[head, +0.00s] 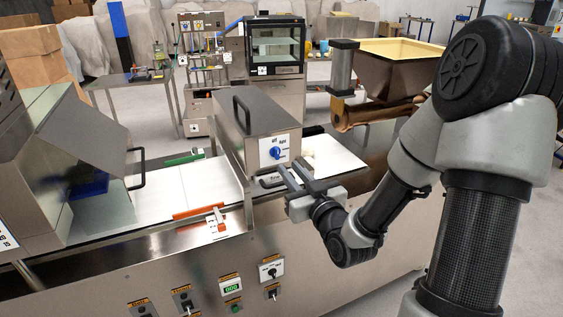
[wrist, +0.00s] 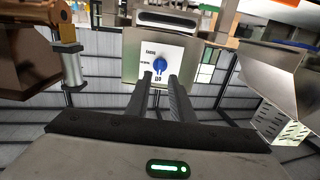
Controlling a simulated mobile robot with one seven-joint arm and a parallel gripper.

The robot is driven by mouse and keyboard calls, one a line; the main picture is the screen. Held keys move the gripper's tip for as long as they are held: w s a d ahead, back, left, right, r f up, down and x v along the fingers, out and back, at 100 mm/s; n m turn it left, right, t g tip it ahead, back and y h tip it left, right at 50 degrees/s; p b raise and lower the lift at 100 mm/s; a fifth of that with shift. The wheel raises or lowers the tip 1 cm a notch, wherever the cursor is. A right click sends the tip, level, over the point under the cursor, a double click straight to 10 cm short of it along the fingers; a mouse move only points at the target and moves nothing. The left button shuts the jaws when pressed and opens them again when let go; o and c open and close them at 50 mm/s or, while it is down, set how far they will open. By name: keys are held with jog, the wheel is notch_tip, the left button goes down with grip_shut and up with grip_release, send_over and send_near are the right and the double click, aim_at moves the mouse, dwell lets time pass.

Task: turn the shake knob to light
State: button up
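A blue knob (head: 275,152) sits on a white label plate on the front of a steel box (head: 252,125) over the conveyor. The knob also shows in the wrist view (wrist: 159,64), where the plate appears upside down and its words are too small to read surely. My gripper (head: 289,171) is just in front of and slightly below the plate in the head view. Its two fingers are apart with nothing between them. In the wrist view my gripper (wrist: 160,80) points at the knob, with a fingertip toward each side of it. Contact with the knob cannot be made out.
A dark handle (head: 242,112) stands on the box's top. The pale conveyor belt (head: 158,203) runs left under a tilted steel hood (head: 92,135). A hopper (head: 395,65) stands behind at the right. Other switches (head: 270,270) line the lower front panel.

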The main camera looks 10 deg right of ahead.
aim_at(278, 155)
jog(key=shift+p+x, duration=0.7)
jog(key=shift+x, duration=2.45)
jog(key=shift+w+a+b, duration=0.15)
jog(key=shift+b, duration=0.3)
